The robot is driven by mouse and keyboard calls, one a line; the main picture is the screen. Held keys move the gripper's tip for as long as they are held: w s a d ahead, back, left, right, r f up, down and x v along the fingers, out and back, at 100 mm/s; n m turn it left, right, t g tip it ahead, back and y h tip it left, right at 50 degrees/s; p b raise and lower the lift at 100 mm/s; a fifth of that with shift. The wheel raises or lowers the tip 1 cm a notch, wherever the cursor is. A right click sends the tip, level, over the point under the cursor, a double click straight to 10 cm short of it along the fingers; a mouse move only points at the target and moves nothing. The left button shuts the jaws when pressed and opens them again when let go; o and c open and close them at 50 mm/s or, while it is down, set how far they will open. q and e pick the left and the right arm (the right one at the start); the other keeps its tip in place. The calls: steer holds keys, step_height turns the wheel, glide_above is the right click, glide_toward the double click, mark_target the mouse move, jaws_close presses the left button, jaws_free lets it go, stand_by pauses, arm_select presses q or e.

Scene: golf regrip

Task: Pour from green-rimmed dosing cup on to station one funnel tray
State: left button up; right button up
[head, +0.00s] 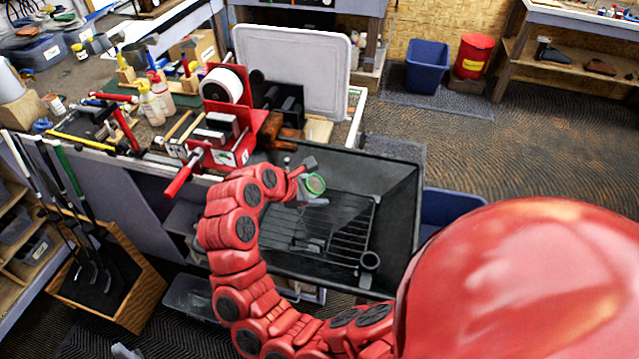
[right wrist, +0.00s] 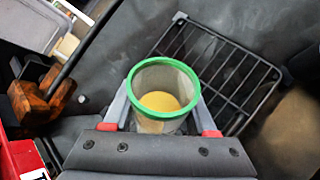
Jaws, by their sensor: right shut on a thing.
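The dosing cup (head: 316,184) is a small clear cup with a green rim. In the right wrist view the cup (right wrist: 160,122) stands between my fingers, with a yellow filling inside. My right gripper (head: 304,180) is shut on the cup and holds it over the large dark tray (head: 395,190). The tray also shows in the right wrist view (right wrist: 125,40). How far the cup is tilted is hard to tell, and no stream is visible. A label naming station one cannot be made out.
A red stand (head: 235,125) and a brown wooden clamp (head: 282,130) stand behind the tray. Tools crowd the bench at left.

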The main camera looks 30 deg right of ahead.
steer(key=shift+w+a+f+m+t+y+p, duration=0.1)
steer(key=shift+w+f+m+t+y+p, duration=0.15)
steer(key=shift+f, duration=0.25)
steer(key=shift+a+f+m+t+y+p, duration=0.1)
steer(key=shift+a+f+t+y, duration=0.05)
steer(key=shift+f+t+y, duration=0.25)
steer(key=shift+w+a+f+m+t+y+p, duration=0.15)
steer(key=shift+f+y+p, duration=0.1)
steer(key=shift+f, duration=0.3)
steer(key=shift+w+f, duration=0.1)
steer(key=shift+f, duration=0.2)
steer(key=shift+w+a+f+t+y+b, duration=0.15)
steer(key=shift+t+y+b, duration=0.2)
steer(key=shift+b, duration=0.55)
steer(key=shift+r, duration=0.2)
steer(key=shift+a+m+t+b, duration=0.1)
steer(key=shift+m+t+b, duration=0.2)
steer(key=shift+b, duration=0.55)
steer(key=shift+f+y+b, duration=0.1)
steer(key=shift+y+b, duration=0.15)
steer(key=shift+b, duration=0.65)
